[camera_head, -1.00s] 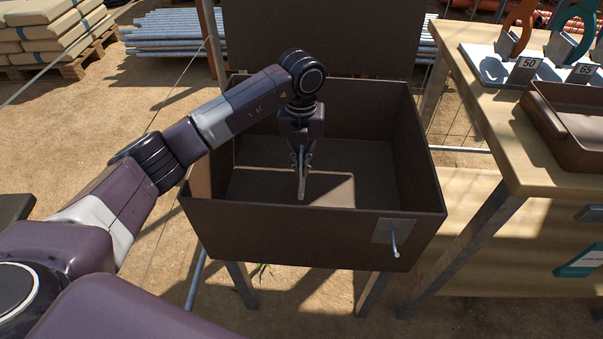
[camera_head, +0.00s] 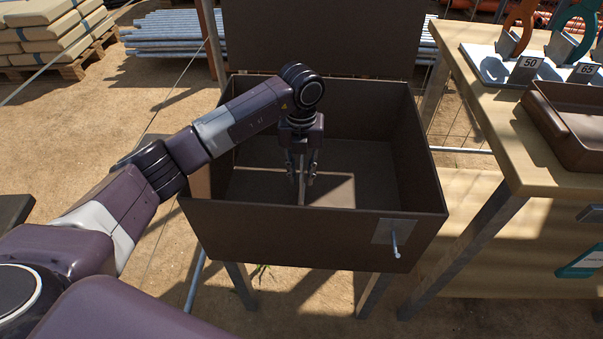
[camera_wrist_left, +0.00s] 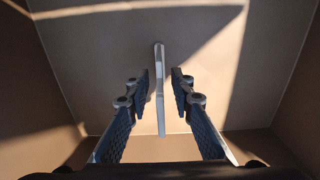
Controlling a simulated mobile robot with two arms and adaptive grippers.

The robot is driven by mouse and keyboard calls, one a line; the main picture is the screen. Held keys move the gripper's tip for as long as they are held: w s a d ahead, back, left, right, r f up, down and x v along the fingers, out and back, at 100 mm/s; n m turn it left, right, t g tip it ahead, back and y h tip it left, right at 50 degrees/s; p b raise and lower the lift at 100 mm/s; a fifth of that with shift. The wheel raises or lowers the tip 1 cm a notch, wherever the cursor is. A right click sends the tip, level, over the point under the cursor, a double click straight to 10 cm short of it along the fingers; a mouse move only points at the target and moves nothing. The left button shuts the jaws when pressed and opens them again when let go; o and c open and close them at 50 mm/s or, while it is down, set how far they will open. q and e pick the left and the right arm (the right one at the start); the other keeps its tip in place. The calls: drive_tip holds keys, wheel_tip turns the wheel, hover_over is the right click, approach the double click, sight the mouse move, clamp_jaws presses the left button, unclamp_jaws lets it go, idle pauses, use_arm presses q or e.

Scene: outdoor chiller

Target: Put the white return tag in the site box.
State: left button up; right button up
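The brown site box (camera_head: 320,222) stands with its lid up at the middle of the head view. My left gripper (camera_head: 302,172) points down inside the box's opening, with its two fingers apart. The white return tag (camera_head: 301,190) shows as a thin pale strip between and below the fingers. In the left wrist view the tag (camera_wrist_left: 160,90) is seen edge-on, with a gap to each finger of the left gripper (camera_wrist_left: 161,92). Whether the tag touches the box floor cannot be told. My right gripper is not in view.
A wooden bench (camera_head: 490,110) stands close on the right, with a brown tray (camera_head: 570,140) and numbered holders (camera_head: 523,70) on it. A bolt (camera_head: 395,245) sticks out of the box front. The rest of the visible box floor is bare.

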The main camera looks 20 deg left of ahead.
use_arm(q)
drive_tip(key=shift+r, duration=0.15)
wheel_tip(320, 180, up, 12)
drive_tip(key=shift+p, duration=0.85)
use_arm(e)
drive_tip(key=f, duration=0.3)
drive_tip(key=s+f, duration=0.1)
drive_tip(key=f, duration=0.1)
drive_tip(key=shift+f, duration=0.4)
